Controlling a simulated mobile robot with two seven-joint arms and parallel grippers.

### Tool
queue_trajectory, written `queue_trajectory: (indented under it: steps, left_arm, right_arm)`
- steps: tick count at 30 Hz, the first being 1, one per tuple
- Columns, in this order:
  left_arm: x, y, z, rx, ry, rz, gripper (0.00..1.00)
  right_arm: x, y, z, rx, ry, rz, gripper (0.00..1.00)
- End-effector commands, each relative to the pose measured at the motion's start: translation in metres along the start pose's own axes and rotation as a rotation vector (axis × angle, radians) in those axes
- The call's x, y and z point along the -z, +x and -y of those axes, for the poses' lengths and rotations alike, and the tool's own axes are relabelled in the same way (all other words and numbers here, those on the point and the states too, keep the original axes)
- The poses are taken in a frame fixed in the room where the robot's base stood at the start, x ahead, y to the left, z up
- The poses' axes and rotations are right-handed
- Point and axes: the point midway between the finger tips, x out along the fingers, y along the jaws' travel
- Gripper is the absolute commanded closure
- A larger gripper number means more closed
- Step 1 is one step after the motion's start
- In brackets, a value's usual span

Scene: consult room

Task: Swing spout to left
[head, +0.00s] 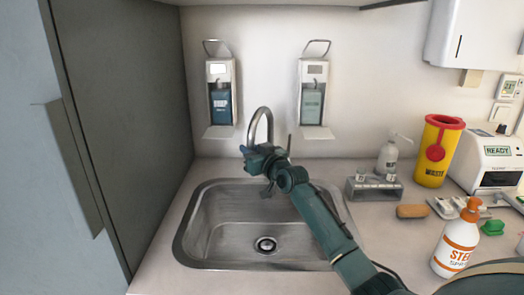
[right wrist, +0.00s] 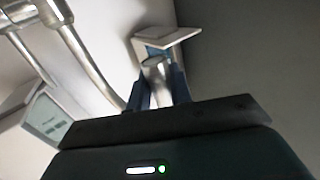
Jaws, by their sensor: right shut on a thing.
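The metal spout (head: 262,116) rises in an arch behind the sink (head: 190,225) in the head view. Its lower part is hidden behind my right gripper (head: 251,156), which is above the back of the sink. In the right wrist view, the blue fingers of my right gripper (right wrist: 158,92) are shut on a round metal end (right wrist: 155,70), which appears to be the spout. My left gripper is not in view.
A grey wall panel (head: 130,110) stands left of the sink. A pump bottle (head: 388,157), yellow waste bin (head: 434,160) and spray bottle (head: 455,245) stand on the right counter.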

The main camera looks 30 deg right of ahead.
Motion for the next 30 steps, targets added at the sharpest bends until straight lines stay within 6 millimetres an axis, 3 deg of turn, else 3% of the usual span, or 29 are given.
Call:
queue_trajectory:
  steps: [15, 30]
  left_arm:
    - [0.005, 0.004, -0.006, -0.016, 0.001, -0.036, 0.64]
    - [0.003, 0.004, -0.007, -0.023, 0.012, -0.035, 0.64]
  right_arm:
    - [-0.001, 0.04, 0.02, 0.004, -0.007, 0.0, 1.0]
    - [-0.001, 0.044, 0.022, 0.004, -0.007, 0.001, 1.0]
